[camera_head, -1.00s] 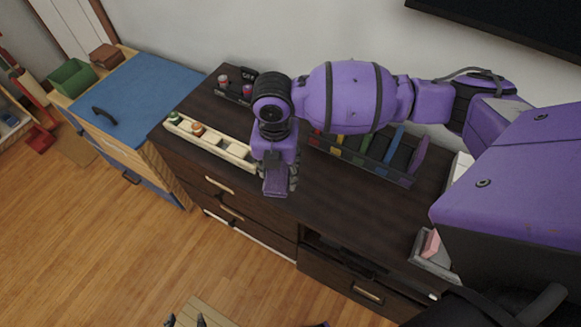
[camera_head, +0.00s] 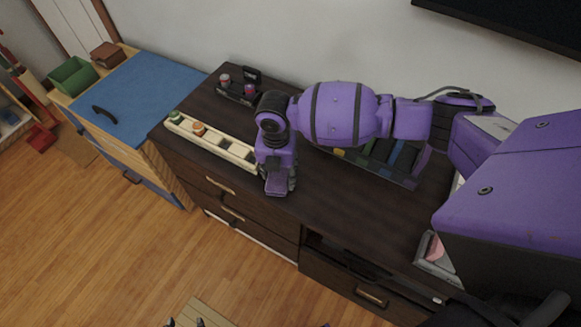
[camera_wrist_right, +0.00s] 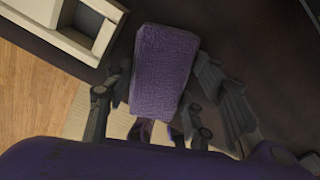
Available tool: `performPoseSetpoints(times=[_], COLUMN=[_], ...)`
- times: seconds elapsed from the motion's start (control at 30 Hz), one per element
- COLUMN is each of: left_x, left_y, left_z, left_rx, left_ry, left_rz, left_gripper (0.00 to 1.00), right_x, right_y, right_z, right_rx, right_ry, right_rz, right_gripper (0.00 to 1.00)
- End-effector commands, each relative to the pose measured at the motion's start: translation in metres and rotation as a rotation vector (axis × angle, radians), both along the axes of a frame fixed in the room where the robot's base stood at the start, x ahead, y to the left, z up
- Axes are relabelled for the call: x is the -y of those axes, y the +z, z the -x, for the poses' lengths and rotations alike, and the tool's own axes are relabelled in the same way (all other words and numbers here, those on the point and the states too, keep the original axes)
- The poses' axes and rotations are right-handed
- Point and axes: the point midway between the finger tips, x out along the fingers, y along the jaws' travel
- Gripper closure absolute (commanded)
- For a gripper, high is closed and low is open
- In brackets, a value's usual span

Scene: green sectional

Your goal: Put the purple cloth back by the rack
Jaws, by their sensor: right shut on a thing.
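My right gripper (camera_head: 278,186) is shut on the purple cloth, which shows best in the right wrist view (camera_wrist_right: 162,72) as a flat, textured rectangle between the fingers. The gripper is over the front edge of the dark dresser, beside the right end of the cream tray. The rack (camera_head: 398,174), a dark holder with several coloured cloths standing in it, is on the dresser to the right, partly hidden behind my right arm. My left gripper (camera_head: 186,322) only shows as two separated dark fingertips at the bottom edge.
The cream compartment tray (camera_head: 225,146) lies along the dresser's front left, with small round items at its left end. A black caddy (camera_head: 237,92) with cans stands behind it. A grey box (camera_head: 433,256) is at the right. Dresser top (camera_head: 325,205) right of the gripper is clear.

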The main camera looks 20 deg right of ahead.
Motion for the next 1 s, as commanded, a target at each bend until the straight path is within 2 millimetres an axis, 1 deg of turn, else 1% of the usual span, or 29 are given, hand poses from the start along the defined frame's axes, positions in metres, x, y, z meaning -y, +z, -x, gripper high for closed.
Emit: performPoseSetpoints(times=[0.1, 0.13, 0.27, 0.57, 0.67, 0.77, 1.0], left_x=[0.0, 0.0, 0.0, 0.0, 0.0, 0.0, 0.001], left_y=[-0.002, -0.002, -0.002, -0.001, 0.001, 0.002, 0.005], left_z=[0.002, 0.001, 0.001, 0.001, 0.0, -0.001, -0.002], left_rx=[-0.004, -0.003, -0.003, -0.003, 0.0, 0.001, 0.003], left_ry=[0.0, 0.0, 0.0, -0.001, -0.002, -0.003, -0.005], left_rz=[0.0, 0.0, 0.0, 0.0, -0.001, -0.001, 0.001], left_gripper=[0.6, 0.6, 0.6, 0.6, 0.6, 0.6, 0.6], right_x=[0.0, 0.0, 0.0, 0.0, 0.0, -0.001, 0.0], right_y=[-0.003, -0.003, -0.002, -0.002, 0.004, 0.017, 0.069], right_z=[-0.001, -0.001, -0.001, -0.001, -0.002, -0.002, -0.002], right_rx=[0.001, 0.001, 0.002, 0.002, 0.004, 0.006, 0.007], right_ry=[0.001, 0.001, 0.001, 0.001, 0.001, 0.002, 0.003], right_rz=[0.0, 0.0, 0.0, 0.0, 0.0, -0.002, -0.001], right_gripper=[0.74, 0.49, 0.32, 0.31, 0.31, 0.31, 0.31])
